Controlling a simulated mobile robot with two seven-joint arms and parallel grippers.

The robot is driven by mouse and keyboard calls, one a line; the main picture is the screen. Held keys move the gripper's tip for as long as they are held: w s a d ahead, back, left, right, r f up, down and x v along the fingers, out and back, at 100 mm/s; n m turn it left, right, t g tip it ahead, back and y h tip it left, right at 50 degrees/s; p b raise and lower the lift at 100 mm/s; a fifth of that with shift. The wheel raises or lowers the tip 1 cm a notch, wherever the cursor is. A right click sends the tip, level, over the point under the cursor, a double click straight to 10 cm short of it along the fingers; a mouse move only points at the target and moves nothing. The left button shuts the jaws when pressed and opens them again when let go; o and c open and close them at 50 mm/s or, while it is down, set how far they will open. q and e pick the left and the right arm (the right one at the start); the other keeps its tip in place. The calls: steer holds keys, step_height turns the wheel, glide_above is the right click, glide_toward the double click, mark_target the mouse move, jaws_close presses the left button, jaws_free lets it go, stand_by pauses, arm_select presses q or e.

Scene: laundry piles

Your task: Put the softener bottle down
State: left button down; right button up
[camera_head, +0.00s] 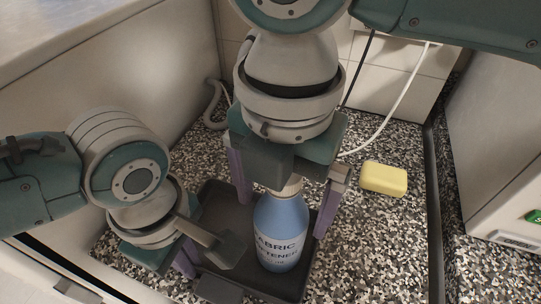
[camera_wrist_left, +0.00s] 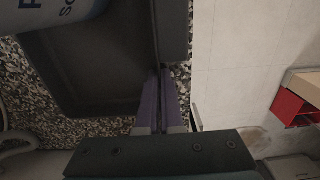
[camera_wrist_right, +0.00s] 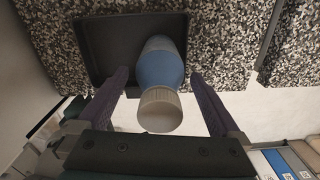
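The blue softener bottle (camera_head: 281,232) with a pale cap stands upright in the dark tray (camera_head: 215,199). My right gripper (camera_head: 285,200) is above it and open, with one finger on each side of the bottle. The right wrist view shows gaps between the fingers and the bottle (camera_wrist_right: 160,66), with the cap toward me. My left gripper (camera_head: 188,262) is at the tray's left side. In the left wrist view its fingers (camera_wrist_left: 162,75) are close together on the tray's wall. Part of the bottle shows at the top left there.
A yellow sponge or soap block (camera_head: 384,178) lies on the speckled counter (camera_head: 375,240) to the right. A white cable and a hose run along the back by the tiled wall. A white appliance (camera_head: 500,150) stands at the far right.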

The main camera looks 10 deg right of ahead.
step_height(320, 180, up, 12)
steer(key=shift+r, duration=0.2)
stand_by(0.4)
arm_select(q)
steer(key=c, duration=1)
jaws_free()
steer(key=shift+r, duration=0.15)
